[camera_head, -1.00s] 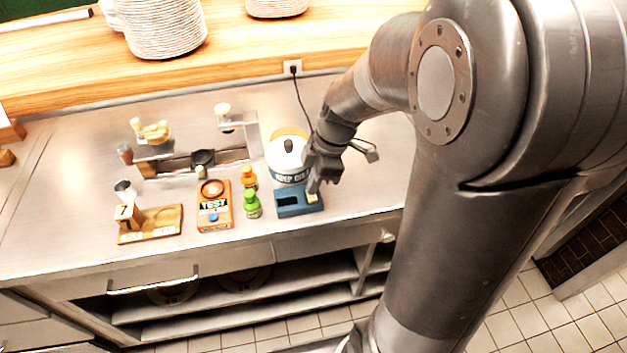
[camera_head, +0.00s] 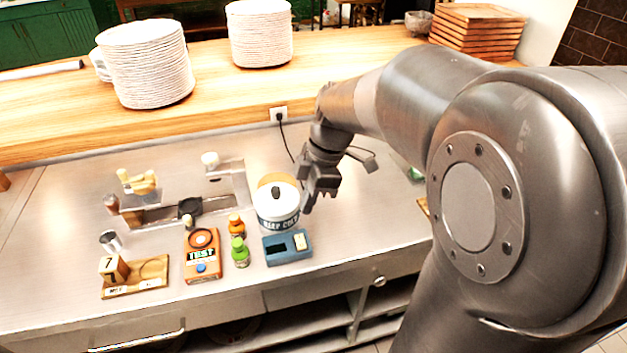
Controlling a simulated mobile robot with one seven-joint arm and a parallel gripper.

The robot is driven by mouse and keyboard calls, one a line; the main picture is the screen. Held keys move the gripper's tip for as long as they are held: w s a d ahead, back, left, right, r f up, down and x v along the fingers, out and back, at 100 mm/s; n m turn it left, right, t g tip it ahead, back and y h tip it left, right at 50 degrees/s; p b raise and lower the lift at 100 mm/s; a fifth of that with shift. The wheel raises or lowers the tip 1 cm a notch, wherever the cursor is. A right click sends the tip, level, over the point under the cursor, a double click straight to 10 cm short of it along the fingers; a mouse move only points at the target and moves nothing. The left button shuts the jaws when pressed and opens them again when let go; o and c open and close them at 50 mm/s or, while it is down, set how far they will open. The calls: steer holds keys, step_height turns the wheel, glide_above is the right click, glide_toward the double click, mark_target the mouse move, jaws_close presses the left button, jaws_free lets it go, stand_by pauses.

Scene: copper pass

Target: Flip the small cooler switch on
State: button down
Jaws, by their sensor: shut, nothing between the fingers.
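The small cooler (camera_head: 277,208) is a round white tub with a dark knob on its lid and lettering reading "KEEP COLD". It stands on the steel counter, with a blue switch box (camera_head: 276,257) in front of it. The box has a dark recess on its left and a cream switch (camera_head: 301,241) on its right. Which way the switch is tipped is too small to tell. My gripper (camera_head: 312,206) is shut and empty. It hangs above and behind the switch, to the right of the cooler, apart from the switch.
An orange "TEST" box (camera_head: 202,259), a green bottle (camera_head: 240,252) and an orange bottle (camera_head: 236,226) stand left of the switch box. A wooden tray (camera_head: 120,290) lies farther left. A black cord hangs from the wall outlet (camera_head: 278,114). Plate stacks (camera_head: 150,65) stand on the wooden shelf.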

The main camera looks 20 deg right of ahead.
mark_target(299, 238)
steer(key=v, duration=0.5)
steer(key=shift+w, duration=0.25)
steer(key=shift+s+r+t, duration=0.1)
steer(key=shift+s+t, duration=0.5)
steer(key=shift+s, duration=0.5)
steer(key=x, duration=0.8)
steer(key=d+x, duration=0.1)
steer(key=x, duration=0.4)
steer(key=shift+w, duration=0.15)
steer(key=shift+w+f, duration=0.15)
steer(key=shift+f, duration=0.4)
